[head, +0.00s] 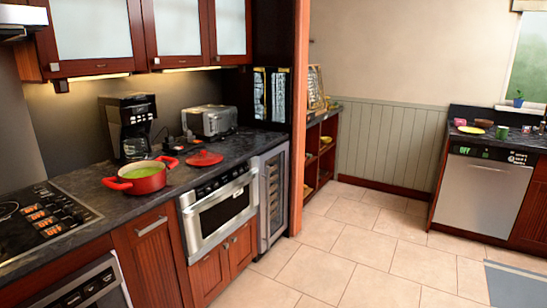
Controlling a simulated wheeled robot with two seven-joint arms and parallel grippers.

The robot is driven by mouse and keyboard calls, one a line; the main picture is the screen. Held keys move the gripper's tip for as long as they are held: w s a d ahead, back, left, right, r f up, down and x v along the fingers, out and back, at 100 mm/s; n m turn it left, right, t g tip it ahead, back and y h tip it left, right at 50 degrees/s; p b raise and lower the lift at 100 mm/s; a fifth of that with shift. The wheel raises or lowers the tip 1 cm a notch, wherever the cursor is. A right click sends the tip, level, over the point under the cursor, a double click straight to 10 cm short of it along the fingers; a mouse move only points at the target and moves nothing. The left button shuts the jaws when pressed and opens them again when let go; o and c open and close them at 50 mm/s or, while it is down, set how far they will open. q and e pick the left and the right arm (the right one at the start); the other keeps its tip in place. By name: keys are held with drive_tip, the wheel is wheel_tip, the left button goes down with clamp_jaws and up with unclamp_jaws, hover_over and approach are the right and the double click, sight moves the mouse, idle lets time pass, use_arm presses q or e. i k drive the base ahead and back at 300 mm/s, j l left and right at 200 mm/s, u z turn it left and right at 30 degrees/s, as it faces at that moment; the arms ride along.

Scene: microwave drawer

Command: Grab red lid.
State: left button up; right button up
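The red lid (205,158) lies flat on the dark countertop, to the right of the red pot and in front of the toaster. It has a small knob on top. The red pot (140,180) stands open on the counter, with two handles and something green inside. Neither of my grippers shows in the head view.
A coffee maker (127,125) and a silver toaster (209,121) stand behind the pot and lid. A stove top (40,215) is at the left. The microwave drawer (219,202) is shut below the counter. The tiled floor (350,250) in front is clear.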

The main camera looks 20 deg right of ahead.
sight(204, 158)
drive_tip(key=z, duration=0.25)
drive_tip(key=u, duration=0.45)
drive_tip(key=i+l+u, duration=0.2)
drive_tip(key=u, duration=0.15)
drive_tip(key=i+l+u, duration=0.15)
drive_tip(key=l+u, duration=0.2)
drive_tip(key=i+l+u, duration=0.1)
drive_tip(key=l+u, duration=0.2)
drive_tip(key=l, duration=0.05)
